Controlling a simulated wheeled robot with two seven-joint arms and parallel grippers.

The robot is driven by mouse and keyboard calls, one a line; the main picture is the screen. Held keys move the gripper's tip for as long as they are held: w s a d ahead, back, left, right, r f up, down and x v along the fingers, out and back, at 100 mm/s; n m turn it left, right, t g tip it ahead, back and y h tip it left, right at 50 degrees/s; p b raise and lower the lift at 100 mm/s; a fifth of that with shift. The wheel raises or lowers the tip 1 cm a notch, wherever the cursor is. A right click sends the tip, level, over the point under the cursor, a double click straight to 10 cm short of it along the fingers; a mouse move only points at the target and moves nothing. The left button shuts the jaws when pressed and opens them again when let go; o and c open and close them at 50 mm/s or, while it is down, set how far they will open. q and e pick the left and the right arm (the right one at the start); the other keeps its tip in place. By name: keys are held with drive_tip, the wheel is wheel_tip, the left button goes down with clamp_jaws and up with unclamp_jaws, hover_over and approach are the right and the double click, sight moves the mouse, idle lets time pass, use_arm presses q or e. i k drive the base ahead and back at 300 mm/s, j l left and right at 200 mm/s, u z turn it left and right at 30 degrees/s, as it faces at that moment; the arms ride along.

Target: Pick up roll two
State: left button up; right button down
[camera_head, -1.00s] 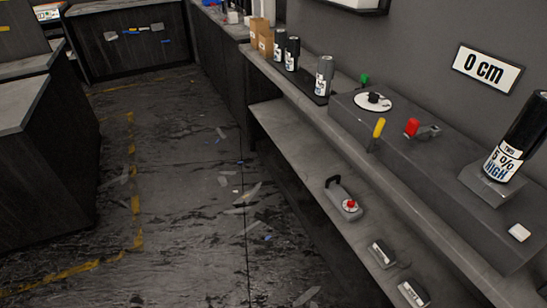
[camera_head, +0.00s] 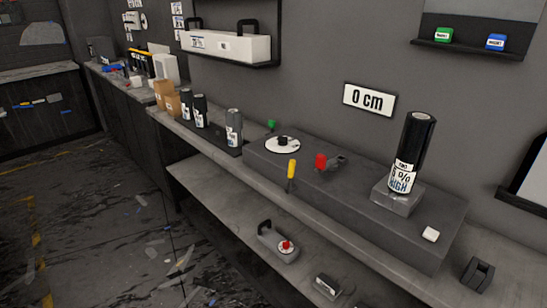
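A tall black roll (camera_head: 413,150) with a white label stands upright on a small grey block (camera_head: 394,197) on the raised bench section. Its label reads "5 %" and "HIGH"; the small top line is too small to read clearly now, but it looks like "TWO" in the earlier view. Three shorter rolls stand farther left on the bench: a grey one (camera_head: 234,127), a black one (camera_head: 200,111) and another black one (camera_head: 186,103). Their labels are too small to read. Neither of my grippers is in view.
The raised section (camera_head: 330,190) also bears a round white dial (camera_head: 282,144), a red-handled device (camera_head: 322,161), a yellow handle (camera_head: 291,170) and a white button (camera_head: 431,234). A lower shelf (camera_head: 215,195) runs below. The floor at left is littered with scraps.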

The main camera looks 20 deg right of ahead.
sight(418, 131)
drive_tip(key=z, duration=1.55)
